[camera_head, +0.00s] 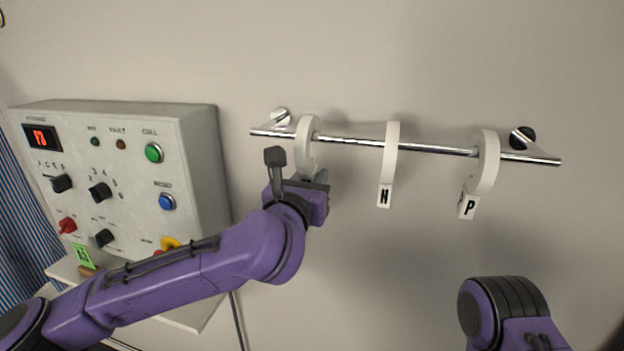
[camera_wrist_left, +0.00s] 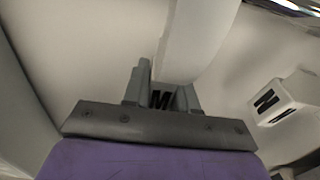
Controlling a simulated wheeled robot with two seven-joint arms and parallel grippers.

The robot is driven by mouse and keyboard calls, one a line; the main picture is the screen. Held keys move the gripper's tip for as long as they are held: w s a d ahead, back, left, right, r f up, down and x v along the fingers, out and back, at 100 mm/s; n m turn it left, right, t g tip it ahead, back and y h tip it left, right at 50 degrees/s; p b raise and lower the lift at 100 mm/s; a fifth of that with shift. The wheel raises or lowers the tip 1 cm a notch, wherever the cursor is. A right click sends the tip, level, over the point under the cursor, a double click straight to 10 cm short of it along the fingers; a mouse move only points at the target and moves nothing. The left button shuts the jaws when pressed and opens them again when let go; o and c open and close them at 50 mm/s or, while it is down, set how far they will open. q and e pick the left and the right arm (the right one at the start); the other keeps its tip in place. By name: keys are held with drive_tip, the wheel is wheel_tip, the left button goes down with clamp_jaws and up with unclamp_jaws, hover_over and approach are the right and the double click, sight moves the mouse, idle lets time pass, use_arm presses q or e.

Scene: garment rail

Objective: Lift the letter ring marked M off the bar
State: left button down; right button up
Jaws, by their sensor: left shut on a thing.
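The white letter ring marked M (camera_head: 305,142) hangs around the chrome bar (camera_head: 350,140) near its left end. In the left wrist view its M tag (camera_wrist_left: 161,99) sits between the two fingers of my left gripper (camera_wrist_left: 162,92), which is shut on it. In the head view the left gripper (camera_head: 312,178) is at the ring's lower end, and the tag is hidden there. The ring's band (camera_wrist_left: 197,40) rises from the tag in the wrist view. My right gripper is not in view; only part of that arm shows at the lower right.
A ring marked N (camera_head: 391,150) hangs mid-bar, and a ring marked P (camera_head: 488,160) hangs near the right end. The N tag (camera_wrist_left: 272,103) is close to the left gripper's right side. A control panel (camera_head: 195,150) stands at left. Wall below the bar is clear.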

sight(305, 173)
use_arm(q)
drive_tip(key=shift+r, duration=0.15)
idle(0.3)
drive_tip(key=shift+r+p, duration=0.7)
drive_tip(key=shift+r, duration=0.7)
drive_tip(key=shift+s+a+f+b, duration=0.1)
drive_tip(key=shift+s+a+b, duration=0.05)
drive_tip(key=shift+s+b, duration=0.3)
drive_tip(key=shift+b+v, duration=0.7)
drive_tip(key=shift+v, duration=1.2)
drive_tip(key=shift+b+v, duration=0.3)
drive_tip(key=shift+v, duration=0.85)
